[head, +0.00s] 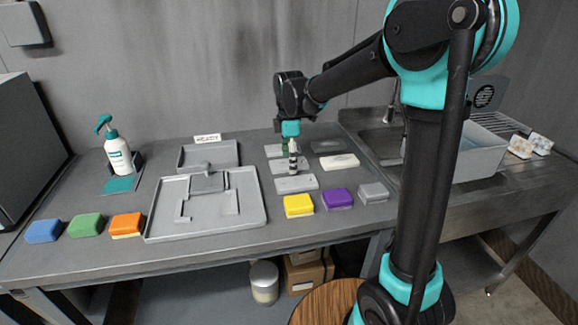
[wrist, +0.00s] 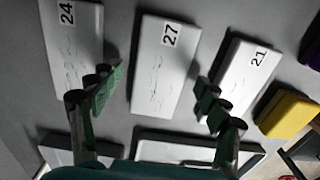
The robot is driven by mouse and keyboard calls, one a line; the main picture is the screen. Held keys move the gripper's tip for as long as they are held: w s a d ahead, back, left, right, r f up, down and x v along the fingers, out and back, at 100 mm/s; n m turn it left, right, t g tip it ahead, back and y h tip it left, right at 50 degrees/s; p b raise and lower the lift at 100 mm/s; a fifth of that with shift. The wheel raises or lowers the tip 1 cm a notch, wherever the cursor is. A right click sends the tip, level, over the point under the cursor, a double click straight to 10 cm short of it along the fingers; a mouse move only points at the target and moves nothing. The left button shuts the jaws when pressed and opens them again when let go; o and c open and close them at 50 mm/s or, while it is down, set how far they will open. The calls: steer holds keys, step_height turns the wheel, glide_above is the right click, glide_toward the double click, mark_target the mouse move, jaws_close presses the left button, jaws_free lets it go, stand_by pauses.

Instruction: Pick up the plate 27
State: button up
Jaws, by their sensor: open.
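Plate 27 (wrist: 165,70) is a flat white rectangle with a black-on-white "27" label, lying between plate 24 (wrist: 75,50) and plate 21 (wrist: 235,85) in the wrist view. My gripper (wrist: 158,97) is open, with a finger on each side of plate 27 in the picture and nothing between them. In the head view my gripper (head: 290,157) points down over the middle pale plate, apparently plate 27 (head: 281,167), and partly hides it. The labels cannot be read there. Whether the fingers touch anything cannot be told.
Two more plates lie to the right, one grey (head: 327,146), one white (head: 340,161). A yellow block (head: 298,206), a purple block (head: 338,198) and a grey block (head: 373,192) line the front. A large grey tray (head: 160,222) lies left; a sink (head: 385,148) is right.

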steer(key=c, duration=1.6)
steer(key=shift+c, duration=0.2)
step_height(320, 180, up, 10)
